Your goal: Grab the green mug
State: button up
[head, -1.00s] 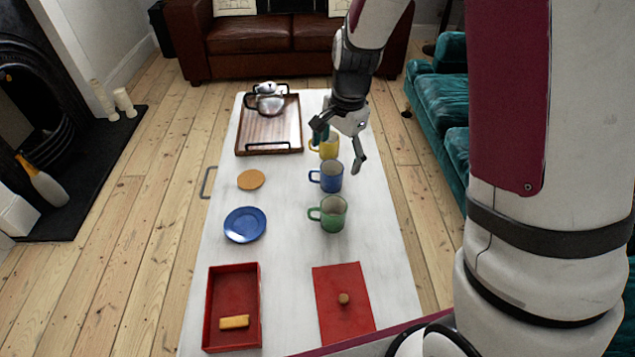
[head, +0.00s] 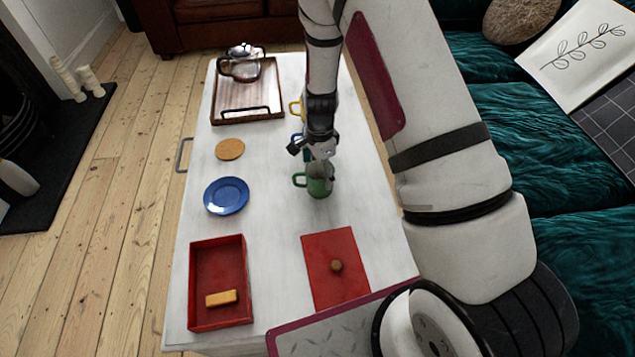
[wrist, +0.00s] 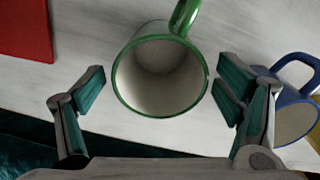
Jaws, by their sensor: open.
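The green mug (head: 319,187) stands upright on the white table, partly hidden by my gripper in the head view. In the wrist view I look down into the green mug (wrist: 127,97), which is empty, with its handle toward the top. My gripper (wrist: 160,88) is open, with one finger on each side of the mug's rim and a gap on both sides. In the head view my gripper (head: 318,160) is over the mug. The blue mug (wrist: 297,124) is close by the right finger in the wrist view.
A yellow mug (head: 296,107) stands farther back, partly hidden by my arm.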

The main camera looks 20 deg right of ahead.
jog(key=shift+a+f+b, duration=0.2)
jog(key=shift+f+b, duration=0.6)
jog(key=shift+f, duration=2.25)
jog(key=c, duration=1.2)
